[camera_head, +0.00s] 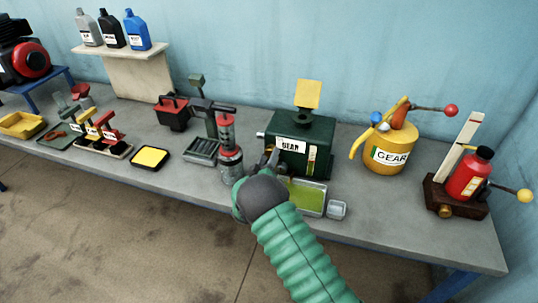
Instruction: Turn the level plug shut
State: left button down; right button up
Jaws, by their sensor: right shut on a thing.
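The dark green gearbox (318,136) with a white GEAR label stands at the middle of the bench. A yellow square piece (308,94) stands up from its top, and a pale gauge strip shows on its front right. My right gripper (271,160) reaches the lower left of the gearbox front, below the label. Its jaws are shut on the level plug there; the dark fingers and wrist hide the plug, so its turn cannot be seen. My left gripper is not in view.
A green tray (305,197) lies in front of the gearbox, partly behind my wrist. A red-topped clear cylinder (229,150) stands close left. A yellow GEAR oil can (390,150) and a red bottle on a stand (468,175) are right. A yellow pad (150,157) lies left.

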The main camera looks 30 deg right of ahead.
jog(key=n, duration=0.3)
jog(key=n+p, duration=0.1)
jog(key=n, duration=0.2)
jog(key=shift+w+a+r+p, duration=0.1)
jog(key=shift+w+r+p, duration=0.1)
jog(key=shift+p, duration=0.1)
jog(key=n, duration=0.6)
jog(key=shift+f+p, duration=0.1)
jog(key=shift+p, duration=0.2)
jog(key=shift+s, duration=0.1)
jog(key=o, duration=1)
jog(key=shift+c, duration=0.2)
jog(key=o, duration=0.4)
jog(key=shift+f, duration=0.2)
jog(key=shift+o, duration=0.2)
